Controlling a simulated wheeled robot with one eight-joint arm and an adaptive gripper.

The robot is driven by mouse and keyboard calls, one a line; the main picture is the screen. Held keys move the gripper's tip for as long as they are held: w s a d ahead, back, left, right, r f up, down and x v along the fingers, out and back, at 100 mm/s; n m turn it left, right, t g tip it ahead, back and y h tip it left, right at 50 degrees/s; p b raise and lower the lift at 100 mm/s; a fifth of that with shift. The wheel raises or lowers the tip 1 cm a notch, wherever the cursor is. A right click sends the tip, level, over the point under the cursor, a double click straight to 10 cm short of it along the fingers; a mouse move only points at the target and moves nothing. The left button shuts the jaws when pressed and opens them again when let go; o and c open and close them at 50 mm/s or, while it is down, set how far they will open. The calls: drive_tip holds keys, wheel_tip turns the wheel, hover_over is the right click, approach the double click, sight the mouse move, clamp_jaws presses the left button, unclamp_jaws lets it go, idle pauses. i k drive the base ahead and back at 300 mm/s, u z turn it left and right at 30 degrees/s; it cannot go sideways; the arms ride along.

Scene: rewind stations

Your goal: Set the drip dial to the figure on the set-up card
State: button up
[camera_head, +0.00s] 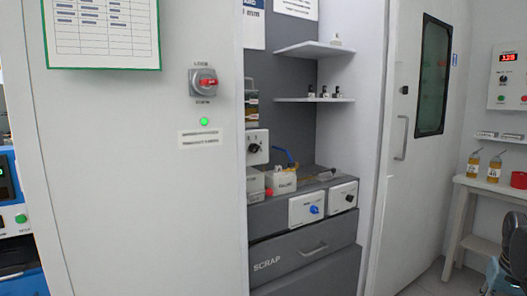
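Several dials show, and their labels are too small to read, so I cannot tell which is the drip dial. A white panel with a blue knob (313,210) sits on the grey bench front. A panel with a black knob (349,198) is to its right. Another small white panel with a dark knob (253,148) is higher, at the left edge of the alcove. A green-edged sheet with a printed table (105,32) hangs at the upper left; it may be the set-up card, but its figures are unreadable. My gripper is not in view.
A red-handled switch (207,83) and green lamp (204,122) are on the white panel left of the alcove. A SCRAP drawer (300,259) is below the dials. A windowed door (420,130) stands right; beyond it are bottles on a side table (490,188).

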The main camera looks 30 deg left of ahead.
sight(253, 147)
drive_tip(key=u, duration=0.05)
drive_tip(key=k, duration=0.75)
drive_tip(key=u, duration=0.95)
